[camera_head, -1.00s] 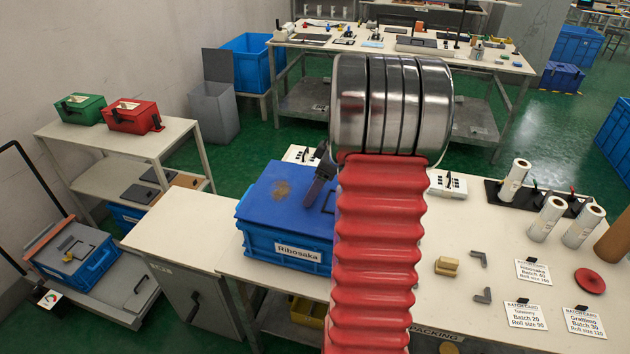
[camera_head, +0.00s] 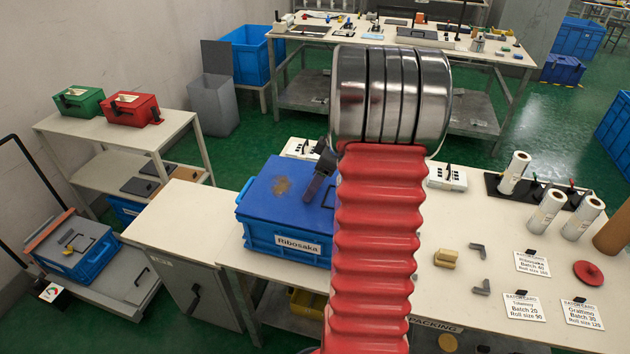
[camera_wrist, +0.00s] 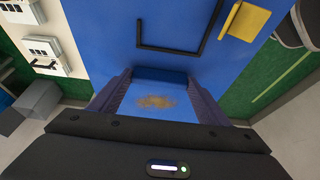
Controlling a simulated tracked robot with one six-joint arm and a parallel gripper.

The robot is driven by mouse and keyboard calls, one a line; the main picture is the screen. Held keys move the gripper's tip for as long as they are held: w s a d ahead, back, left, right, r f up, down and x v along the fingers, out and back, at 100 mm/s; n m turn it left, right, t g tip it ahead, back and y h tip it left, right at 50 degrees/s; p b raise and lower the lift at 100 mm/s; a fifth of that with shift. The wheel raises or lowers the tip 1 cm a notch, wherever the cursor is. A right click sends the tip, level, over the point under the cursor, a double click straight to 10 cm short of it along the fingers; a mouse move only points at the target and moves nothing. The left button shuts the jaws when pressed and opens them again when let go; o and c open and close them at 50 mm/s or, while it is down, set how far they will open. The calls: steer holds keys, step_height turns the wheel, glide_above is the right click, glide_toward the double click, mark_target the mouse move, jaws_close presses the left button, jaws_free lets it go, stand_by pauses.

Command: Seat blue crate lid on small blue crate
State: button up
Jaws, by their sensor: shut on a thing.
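The blue crate lid (camera_head: 275,205), with a brown stain on top, lies over the small blue crate (camera_head: 265,240) labelled Ribosaka on the packing table. The lid looks level and lined up with the crate; I cannot tell whether a thin gap is left along the rim. My gripper (camera_head: 318,188) is at the lid's right part, partly behind my red arm. In the wrist view my gripper (camera_wrist: 158,85) has its fingers either side of a blue grip bar on the lid (camera_wrist: 90,35), and is shut on it. My arm hides the lid's right edge.
On the packing table (camera_head: 400,335) are white keypad boxes (camera_head: 446,177), a tan block (camera_head: 445,258), grey brackets, batch cards and film rolls (camera_head: 548,212). Green (camera_head: 79,101) and red (camera_head: 131,110) boxes stand on a shelf at left. A grey-lidded blue crate (camera_head: 85,262) stands lower left.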

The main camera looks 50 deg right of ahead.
steer(key=shift+f, duration=0.4)
stand_by(0.3)
steer(key=o, duration=1.7)
steer(key=shift+o, duration=0.2)
steer(key=v, duration=1.3)
steer(key=shift+r, duration=0.35)
steer(key=shift+s, duration=0.15)
steer(key=shift+m, duration=0.3)
